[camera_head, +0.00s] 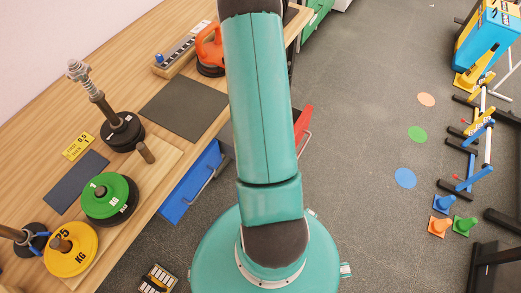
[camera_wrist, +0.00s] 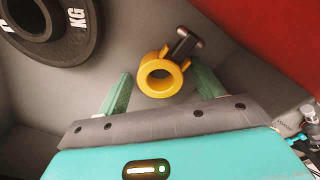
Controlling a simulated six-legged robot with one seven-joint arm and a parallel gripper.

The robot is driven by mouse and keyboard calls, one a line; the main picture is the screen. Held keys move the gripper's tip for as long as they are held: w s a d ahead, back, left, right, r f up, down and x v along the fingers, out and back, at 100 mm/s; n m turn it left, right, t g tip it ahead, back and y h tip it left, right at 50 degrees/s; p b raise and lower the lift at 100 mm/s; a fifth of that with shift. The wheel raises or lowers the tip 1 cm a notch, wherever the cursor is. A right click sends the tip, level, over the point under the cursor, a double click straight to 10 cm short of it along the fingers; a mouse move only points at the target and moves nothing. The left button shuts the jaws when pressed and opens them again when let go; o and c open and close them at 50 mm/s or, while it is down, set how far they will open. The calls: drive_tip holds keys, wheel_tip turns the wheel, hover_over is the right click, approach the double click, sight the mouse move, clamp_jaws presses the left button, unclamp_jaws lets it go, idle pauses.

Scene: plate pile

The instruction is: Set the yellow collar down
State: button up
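The yellow collar (camera_wrist: 147,82), a ring with a black lever (camera_wrist: 183,44), is in the middle of the wrist view, its hole facing the camera. My gripper (camera_wrist: 160,72) has its two green fingers apart, one on each side of the collar. A gap shows between the left finger and the ring. The right fingertip is close to the collar's tab; I cannot tell whether they touch. Grey surface shows behind the collar, but its distance from that surface is unclear. In the head view my arm hides this area, and neither collar nor gripper shows.
A black KG plate (camera_wrist: 82,48) is at upper left in the wrist view, and a red wall (camera_wrist: 270,35) at upper right. In the head view, the wooden table (camera_head: 130,50) holds green (camera_head: 122,198) and yellow (camera_head: 82,262) plates. A blue drawer (camera_head: 190,185) stands open.

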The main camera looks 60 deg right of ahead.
wheel_tip(320, 180, up, 12)
drive_tip(key=shift+r, duration=0.2)
idle(0.7)
